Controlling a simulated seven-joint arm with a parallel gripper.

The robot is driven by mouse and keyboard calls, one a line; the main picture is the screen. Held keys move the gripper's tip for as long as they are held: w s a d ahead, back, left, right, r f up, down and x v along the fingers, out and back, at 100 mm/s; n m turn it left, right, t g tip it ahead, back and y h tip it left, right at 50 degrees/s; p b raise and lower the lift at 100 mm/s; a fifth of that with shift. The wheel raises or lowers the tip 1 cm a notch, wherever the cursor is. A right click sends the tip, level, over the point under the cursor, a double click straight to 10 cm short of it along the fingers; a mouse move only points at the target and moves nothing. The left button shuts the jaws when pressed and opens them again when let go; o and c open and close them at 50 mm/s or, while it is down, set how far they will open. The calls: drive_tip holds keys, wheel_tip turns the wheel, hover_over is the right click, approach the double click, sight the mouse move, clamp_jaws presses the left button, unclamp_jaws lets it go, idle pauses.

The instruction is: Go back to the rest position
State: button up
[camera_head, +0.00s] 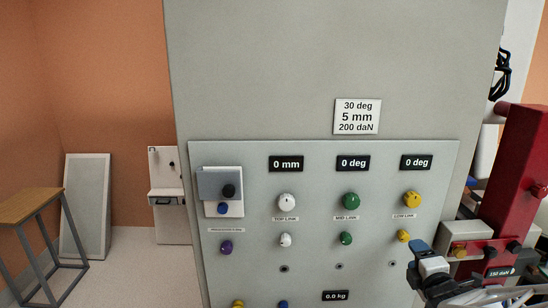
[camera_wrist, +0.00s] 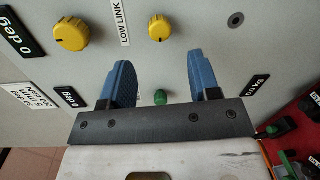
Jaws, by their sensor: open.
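My gripper (camera_wrist: 160,78) shows in the wrist view with its two blue fingers spread apart and nothing between them. It faces the grey control panel (camera_wrist: 205,20). Past the fingertips are a large yellow knob (camera_wrist: 72,33) and a small yellow knob (camera_wrist: 160,28), both apart from the fingers as far as I can tell. A green knob (camera_wrist: 160,97) shows in the gap, behind the fingers. In the head view my gripper (camera_head: 420,255) is at the lower right, in front of the panel's right edge, partly cut off by the frame.
The panel (camera_head: 320,165) carries several knobs and displays reading 0 mm, 0 deg and 0 deg. A sign (camera_head: 357,116) above it reads 30 deg, 5 mm, 200 daN. A red machine column (camera_head: 515,170) stands close at the right. A wooden-topped stool (camera_head: 30,204) is far left.

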drive_tip(key=s+a+r+m+g, duration=0.3)
drive_tip(key=s+a+m+g, duration=0.4)
drive_tip(key=s+m, duration=0.3)
drive_tip(key=s+a+r+m+g+y, duration=0.1)
drive_tip(key=s+a+r+m+g, duration=0.2)
drive_tip(key=s+a+m+g, duration=0.4)
drive_tip(key=s+a+m, duration=0.2)
drive_tip(key=a, duration=0.1)
drive_tip(key=shift+s+r+m+g, duration=0.3)
drive_tip(key=shift+s+r+m, duration=0.05)
drive_tip(key=shift+m, duration=0.05)
idle(1.4)
